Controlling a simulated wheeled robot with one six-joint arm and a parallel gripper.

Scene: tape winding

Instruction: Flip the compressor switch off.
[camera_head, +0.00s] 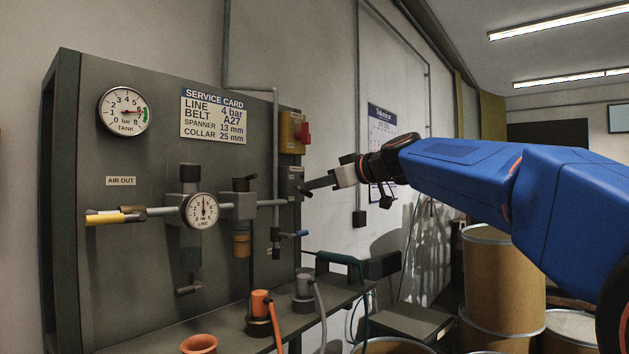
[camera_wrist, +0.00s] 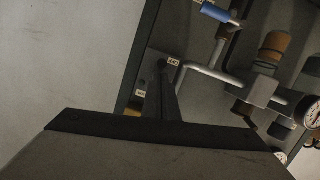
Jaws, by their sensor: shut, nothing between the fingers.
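A yellow switch box (camera_head: 291,132) with a red handle (camera_head: 304,133) is mounted at the right edge of the grey panel in the head view. A small grey box (camera_head: 295,182) sits below it; its label is too small to read, so I cannot tell which one is the compressor switch. My gripper (camera_head: 304,190) is shut and empty, its tip in front of or touching the grey box. In the wrist view the closed fingers (camera_wrist: 162,70) point at the panel near a small pale label (camera_wrist: 173,61). Whatever lies behind the fingers is hidden.
The panel carries a tank gauge (camera_head: 124,111), a line gauge (camera_head: 201,210), pipes and a blue-handled valve (camera_head: 295,234), which also shows in the wrist view (camera_wrist: 216,12). A bench (camera_head: 235,330) juts out below. Drums (camera_head: 505,270) stand at right.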

